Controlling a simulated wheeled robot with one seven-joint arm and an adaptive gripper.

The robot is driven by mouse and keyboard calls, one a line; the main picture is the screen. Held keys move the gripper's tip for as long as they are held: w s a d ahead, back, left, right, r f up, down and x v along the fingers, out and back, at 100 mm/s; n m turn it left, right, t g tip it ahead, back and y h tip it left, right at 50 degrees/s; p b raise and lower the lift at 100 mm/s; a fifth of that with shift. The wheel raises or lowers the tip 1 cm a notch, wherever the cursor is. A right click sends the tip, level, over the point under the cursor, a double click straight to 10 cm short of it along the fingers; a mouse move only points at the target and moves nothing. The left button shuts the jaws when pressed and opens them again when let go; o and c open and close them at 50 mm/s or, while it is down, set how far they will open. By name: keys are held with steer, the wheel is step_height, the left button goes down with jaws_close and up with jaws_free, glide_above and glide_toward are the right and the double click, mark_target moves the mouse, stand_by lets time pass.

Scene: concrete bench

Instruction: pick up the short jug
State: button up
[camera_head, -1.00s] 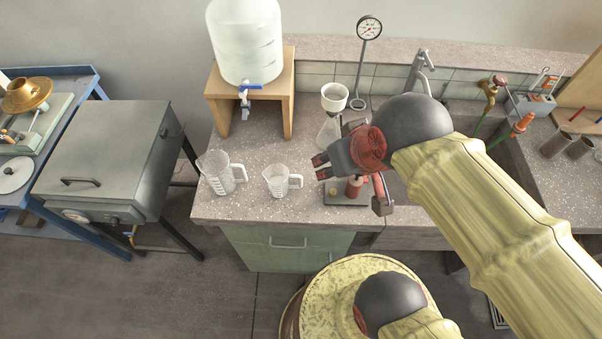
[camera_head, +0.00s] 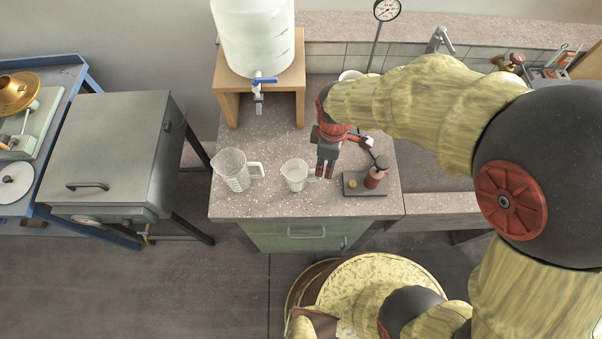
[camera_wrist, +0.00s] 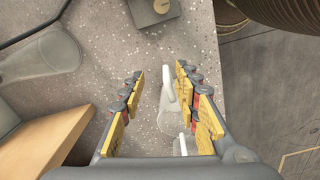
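The short jug (camera_head: 294,176) is a small clear measuring jug standing upright on the speckled bench, its handle on the right. A larger clear jug (camera_head: 232,170) stands to its left. My gripper (camera_head: 325,173) is just right of the short jug, by its handle, fingers pointing down. In the wrist view my gripper (camera_wrist: 160,72) is open, with yellow-padded fingers apart. The short jug's handle and side (camera_wrist: 169,112) show between them, nearer the right finger. Contact cannot be told. Part of the larger jug (camera_wrist: 184,145) shows behind it, partly hidden by my gripper.
A dark base with a red-bodied device (camera_head: 375,178) stands close right of my gripper. A wooden stand (camera_head: 299,90) bearing a big water container (camera_head: 254,35) is behind the jugs. The bench's front edge is close.

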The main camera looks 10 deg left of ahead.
mark_target(319, 179)
steer(key=f, duration=0.3)
steer(key=shift+s+a+f+n+b, duration=0.25)
steer(key=shift+a+f+n+b, duration=0.1)
steer(key=shift+a+f+n, duration=0.05)
steer(key=shift+s+a+f+b, duration=0.15)
steer(key=shift+f+b, duration=0.4)
steer(key=shift+f, duration=0.8)
steer(key=shift+s+f+b, duration=0.1)
steer(key=shift+f+b, duration=0.4)
steer(key=shift+f, duration=0.85)
steer(key=shift+c, duration=0.8)
jaws_close()
